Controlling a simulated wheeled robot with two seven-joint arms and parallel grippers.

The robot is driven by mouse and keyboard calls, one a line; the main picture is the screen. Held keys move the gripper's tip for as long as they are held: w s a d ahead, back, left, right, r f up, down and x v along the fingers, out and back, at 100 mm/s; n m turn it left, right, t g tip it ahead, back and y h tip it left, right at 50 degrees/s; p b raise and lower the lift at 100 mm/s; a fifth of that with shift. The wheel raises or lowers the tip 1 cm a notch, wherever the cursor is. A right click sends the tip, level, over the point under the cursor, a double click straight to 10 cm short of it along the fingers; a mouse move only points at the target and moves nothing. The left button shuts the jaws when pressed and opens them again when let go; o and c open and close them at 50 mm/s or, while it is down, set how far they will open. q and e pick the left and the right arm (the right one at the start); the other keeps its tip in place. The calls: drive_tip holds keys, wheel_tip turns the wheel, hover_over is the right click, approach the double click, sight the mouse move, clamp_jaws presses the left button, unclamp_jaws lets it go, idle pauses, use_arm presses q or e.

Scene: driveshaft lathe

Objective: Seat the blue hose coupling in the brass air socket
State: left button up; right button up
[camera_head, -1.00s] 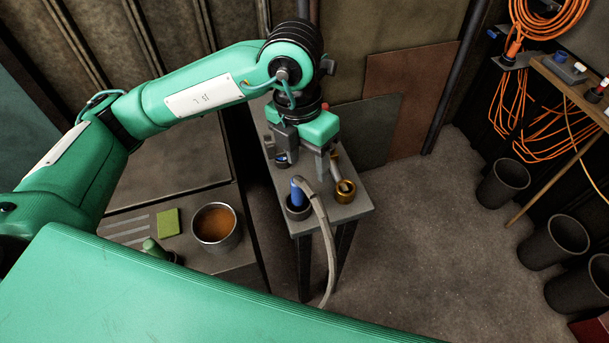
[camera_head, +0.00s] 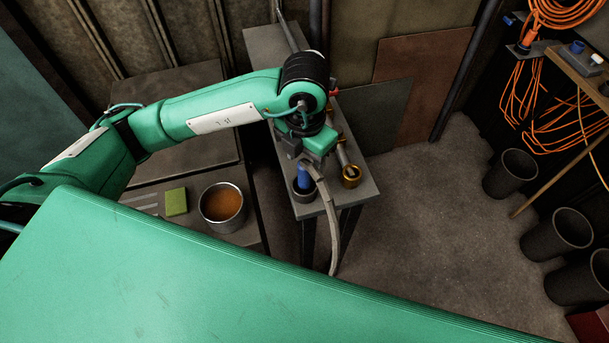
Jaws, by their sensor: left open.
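The blue hose coupling (camera_head: 303,177) stands upright in a dark round holder (camera_head: 303,193) near the front end of the narrow bench. A grey hose (camera_head: 329,205) arches from its top and hangs over the bench's front edge. The brass air socket (camera_head: 351,177) sits to its right on the same bench, at the end of a grey pipe. My left gripper (camera_head: 307,163) points down at the top of the coupling. Its jaws are open and partly hidden behind the hose and my wrist; I cannot tell whether they touch the coupling. My right gripper is out of view.
The narrow bench (camera_head: 366,195) has little bare room around the holder and socket. A metal pot of brown liquid (camera_head: 222,205) and a green block (camera_head: 176,202) sit on the lower surface at left. Black bins (camera_head: 511,173) stand at right. The floor between is clear.

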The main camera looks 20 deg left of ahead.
sight(305, 172)
use_arm(q)
drive_tip(key=shift+s+f+p, duration=0.1)
drive_tip(key=shift+f+p, duration=0.2)
drive_tip(key=shift+f, duration=0.1)
wheel_tip(305, 172, down, 3)
drive_tip(key=shift+f+p, duration=0.15)
drive_tip(key=shift+p, duration=0.5)
drive_tip(key=shift+f, duration=0.4)
drive_tip(key=shift+c, duration=0.4)
clamp_jaws()
